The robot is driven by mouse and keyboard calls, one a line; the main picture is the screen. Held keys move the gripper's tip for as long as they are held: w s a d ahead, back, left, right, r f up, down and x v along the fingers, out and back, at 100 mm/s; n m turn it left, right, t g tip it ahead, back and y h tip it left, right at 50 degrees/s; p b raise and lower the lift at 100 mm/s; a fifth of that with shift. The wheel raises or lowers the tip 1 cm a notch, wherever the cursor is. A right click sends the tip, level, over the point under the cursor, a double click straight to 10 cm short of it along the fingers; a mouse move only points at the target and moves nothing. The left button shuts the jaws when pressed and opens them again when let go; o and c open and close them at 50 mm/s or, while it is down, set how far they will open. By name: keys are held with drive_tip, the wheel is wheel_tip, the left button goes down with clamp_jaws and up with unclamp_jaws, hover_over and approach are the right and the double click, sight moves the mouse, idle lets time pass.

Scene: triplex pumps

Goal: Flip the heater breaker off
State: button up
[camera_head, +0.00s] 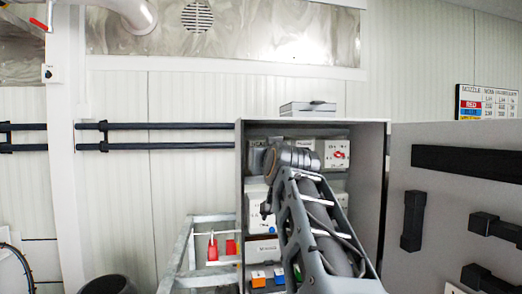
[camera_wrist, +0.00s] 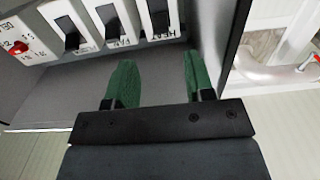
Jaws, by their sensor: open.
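In the wrist view a row of white breakers with black levers shows at the top. They are the left breaker (camera_wrist: 67,28), the middle breaker (camera_wrist: 108,18) and the right breaker (camera_wrist: 160,14). My gripper (camera_wrist: 158,60) is open, with two green fingers pointing toward the breakers. The gap between them lies just below the middle and right breakers, and nothing is between the fingers. In the head view my arm reaches into the grey cabinet (camera_head: 240,185) and hides the gripper.
The cabinet's open door (camera_head: 455,215) with black handles stands at the right. A white unit with a red knob (camera_head: 338,154) sits inside the cabinet, and orange (camera_head: 258,279) and blue switches show low down. Close to the gripper's right runs the cabinet's dark side edge (camera_wrist: 234,35).

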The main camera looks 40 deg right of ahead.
drive_tip(key=p+x, duration=0.1)
drive_tip(key=x, duration=0.6)
drive_tip(key=shift+p, duration=0.35)
drive_tip(key=shift+c, duration=0.2)
clamp_jaws()
drive_tip(key=shift+f+b, duration=0.15)
drive_tip(key=shift+b, duration=0.15)
